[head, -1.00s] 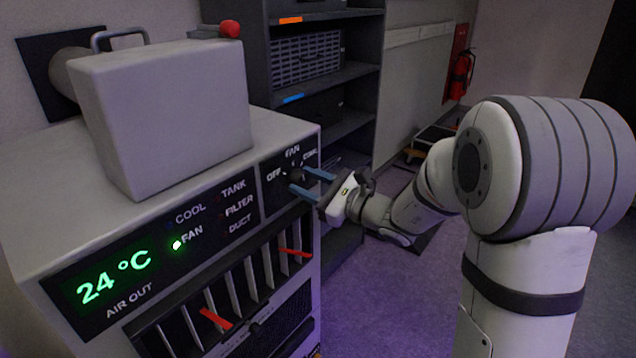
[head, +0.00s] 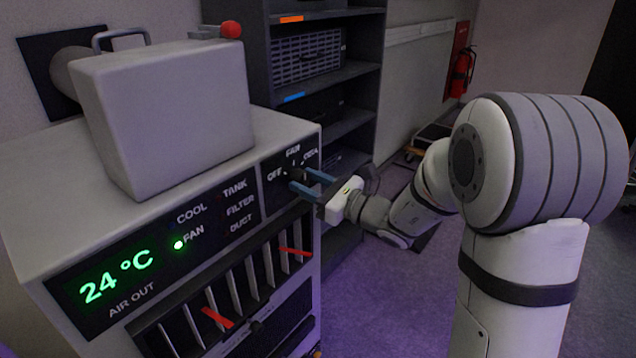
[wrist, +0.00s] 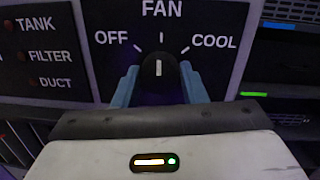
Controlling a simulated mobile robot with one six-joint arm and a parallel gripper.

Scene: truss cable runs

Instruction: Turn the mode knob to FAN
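The mode knob (wrist: 158,70) is a dark round knob on the black panel, with the labels OFF, FAN and COOL around it. Its white pointer line stands upright, toward FAN. The knob also shows in the head view (head: 296,174), partly behind the fingers. My gripper (wrist: 159,88) is open, with one blue finger on each side of the knob and narrow dark gaps between. In the head view my gripper (head: 305,180) reaches the panel from the right. A green light (head: 178,245) is lit beside FAN on the display, which reads 24 °C.
The grey unit has a vent (head: 245,280) with red-tabbed slats below the panel. A grey box (head: 165,115) stands on top, with a red ball-ended lever (head: 230,30) behind. A dark shelf rack (head: 330,70) stands behind.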

